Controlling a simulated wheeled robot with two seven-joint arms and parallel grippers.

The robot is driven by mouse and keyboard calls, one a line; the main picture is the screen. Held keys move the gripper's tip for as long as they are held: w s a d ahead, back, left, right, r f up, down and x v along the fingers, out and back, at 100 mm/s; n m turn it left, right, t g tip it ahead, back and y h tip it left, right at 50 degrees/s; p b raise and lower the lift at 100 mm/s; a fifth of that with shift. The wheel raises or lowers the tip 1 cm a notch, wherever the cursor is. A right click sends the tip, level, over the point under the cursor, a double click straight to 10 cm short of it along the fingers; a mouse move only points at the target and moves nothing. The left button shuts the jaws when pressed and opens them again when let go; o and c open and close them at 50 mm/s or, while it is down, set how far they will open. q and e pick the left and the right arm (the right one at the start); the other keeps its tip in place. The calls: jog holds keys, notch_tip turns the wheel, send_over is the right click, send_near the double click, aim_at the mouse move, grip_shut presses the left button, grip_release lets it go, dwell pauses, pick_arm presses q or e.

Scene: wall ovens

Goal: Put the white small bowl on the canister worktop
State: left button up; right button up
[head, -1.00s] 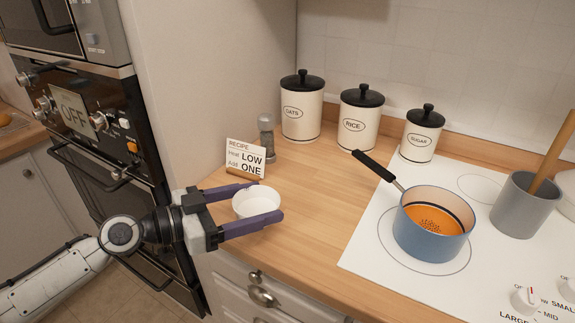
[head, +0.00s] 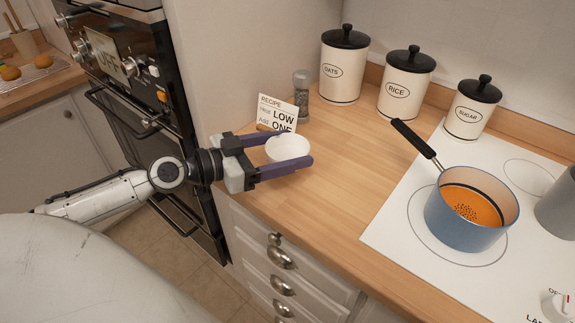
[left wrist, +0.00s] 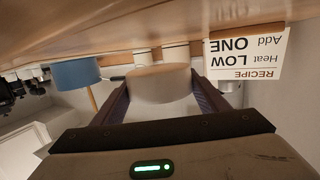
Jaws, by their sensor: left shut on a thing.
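The small white bowl (head: 287,149) is between the purple fingers of my left gripper (head: 285,157), at the front left of the wooden worktop (head: 330,180). My left gripper is shut on the bowl. In the left wrist view, which looks upside down, the bowl (left wrist: 160,84) sits between both fingers near the wood surface. I cannot tell whether it touches the worktop. The cream canisters marked oats (head: 342,66), rice (head: 406,84) and sugar (head: 472,107) stand at the back of this worktop and the hob. My right gripper is not in view.
A recipe card (head: 278,112) and a glass grinder (head: 301,95) stand just behind the bowl. A blue pot (head: 470,210) with orange contents sits on the white hob, its black handle pointing back left. The oven (head: 140,90) is at left. Wood between bowl and hob is clear.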

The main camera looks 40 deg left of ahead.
pick_arm(q)
notch_tip(320, 180, down, 3)
jog(key=shift+f+b, duration=0.2)
jog(key=shift+b, duration=0.45)
jog(key=shift+f, duration=0.15)
jog(key=shift+f, duration=0.15)
jog(key=o, duration=1.1)
